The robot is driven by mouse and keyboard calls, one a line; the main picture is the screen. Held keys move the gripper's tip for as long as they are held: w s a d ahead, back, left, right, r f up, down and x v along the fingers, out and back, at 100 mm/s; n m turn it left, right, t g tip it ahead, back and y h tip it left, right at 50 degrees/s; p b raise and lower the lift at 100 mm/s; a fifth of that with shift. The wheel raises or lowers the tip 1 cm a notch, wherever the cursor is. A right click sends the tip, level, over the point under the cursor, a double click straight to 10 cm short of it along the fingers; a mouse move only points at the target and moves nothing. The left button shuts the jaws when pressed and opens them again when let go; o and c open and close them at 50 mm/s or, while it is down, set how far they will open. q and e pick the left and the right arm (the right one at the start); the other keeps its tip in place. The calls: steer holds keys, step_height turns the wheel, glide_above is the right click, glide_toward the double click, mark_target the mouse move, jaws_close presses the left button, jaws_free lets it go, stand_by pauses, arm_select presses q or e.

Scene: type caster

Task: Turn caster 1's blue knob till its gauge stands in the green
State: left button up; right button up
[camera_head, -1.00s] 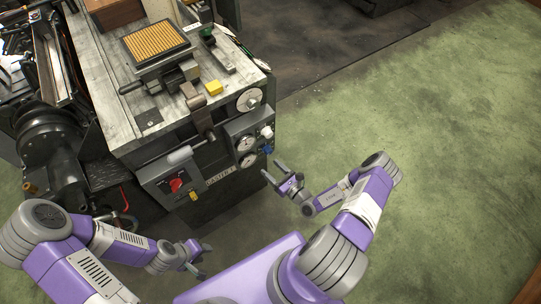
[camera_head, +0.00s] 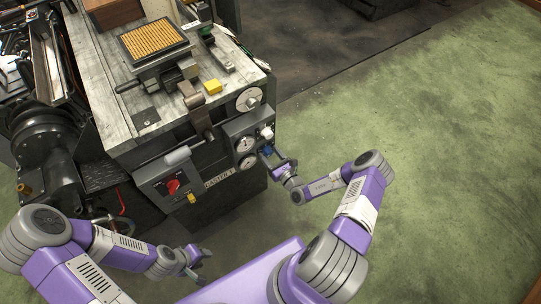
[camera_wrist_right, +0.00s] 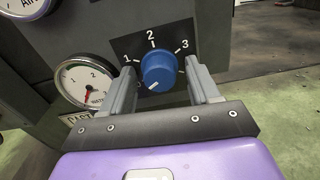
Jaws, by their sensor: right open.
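The blue knob (camera_wrist_right: 159,71) sits on a dark plate marked 1, 2, 3 on the front of caster 1; its white mark points to the lower left. My right gripper (camera_wrist_right: 165,88) is open, its fingers on either side of the knob; contact cannot be told. In the head view the knob (camera_head: 267,151) is small beside my right gripper (camera_head: 274,162).
A second gauge (camera_head: 246,144) sits above the lower one, with a white knob (camera_head: 267,132) near it. A red switch (camera_head: 173,186) is on a box at left, near the CASTER 1 nameplate (camera_head: 218,179). The green floor (camera_head: 440,140) to the right is clear.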

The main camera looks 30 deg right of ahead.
steer(key=c, duration=1)
steer(key=shift+c, duration=0.2)
